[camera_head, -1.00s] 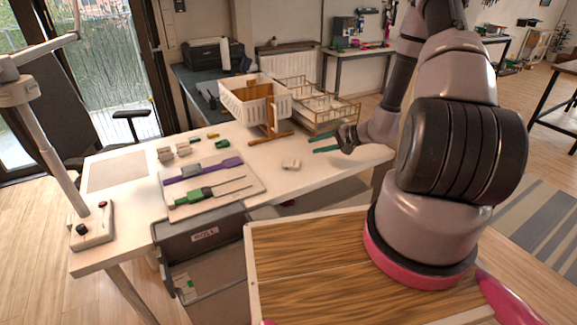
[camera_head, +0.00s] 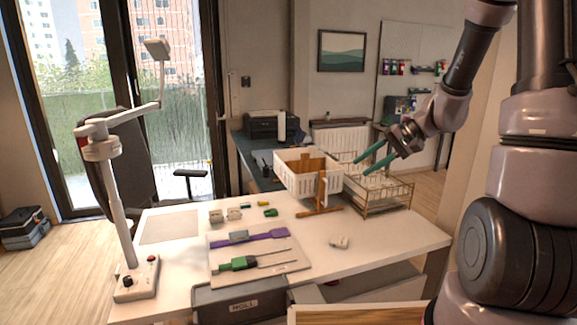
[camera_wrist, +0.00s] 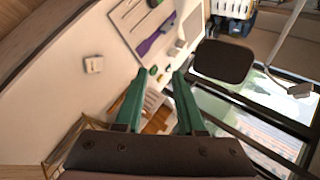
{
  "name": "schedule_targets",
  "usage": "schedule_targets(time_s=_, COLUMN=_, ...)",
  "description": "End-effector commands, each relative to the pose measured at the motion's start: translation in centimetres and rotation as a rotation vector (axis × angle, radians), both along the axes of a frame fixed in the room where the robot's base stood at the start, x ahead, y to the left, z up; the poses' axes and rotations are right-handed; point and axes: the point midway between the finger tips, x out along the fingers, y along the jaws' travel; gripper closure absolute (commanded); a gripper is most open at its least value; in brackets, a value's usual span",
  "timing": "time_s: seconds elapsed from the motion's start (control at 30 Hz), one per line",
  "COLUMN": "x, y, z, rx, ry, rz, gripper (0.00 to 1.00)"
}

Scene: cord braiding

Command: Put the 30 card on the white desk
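The white desk (camera_head: 395,238) stands in front of me. It also shows tilted in the wrist view (camera_wrist: 62,100). I cannot make out a card marked 30 in either view. A small pale block (camera_head: 339,242) lies alone on the desk's right half, and it shows in the wrist view (camera_wrist: 93,64). My gripper (camera_head: 362,166) has green fingers. It is raised above the desk's back right, near the wire basket in the picture. In the wrist view my gripper (camera_wrist: 160,76) is open, with nothing between the fingertips.
A white basket (camera_head: 290,180) on a wooden stand and a gold wire rack (camera_head: 385,200) stand at the back right. A board (camera_head: 290,266) holds purple and green tools. Small pale blocks (camera_head: 216,216) lie behind it. A lamp (camera_head: 115,205) stands at the left.

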Motion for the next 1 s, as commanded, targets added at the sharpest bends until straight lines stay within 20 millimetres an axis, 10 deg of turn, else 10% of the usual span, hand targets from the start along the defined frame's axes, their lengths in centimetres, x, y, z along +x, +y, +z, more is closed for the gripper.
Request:
schedule_targets(time_s=0.6, x=-14.8, y=-1.1, z=15.2, rx=-0.477, ry=-0.166, rz=-0.114, gripper=0.62)
schedule_targets(time_s=1.0, x=-18.4, y=-3.1, z=18.2, rx=-0.553, ry=-0.275, rz=-0.249, gripper=0.62)
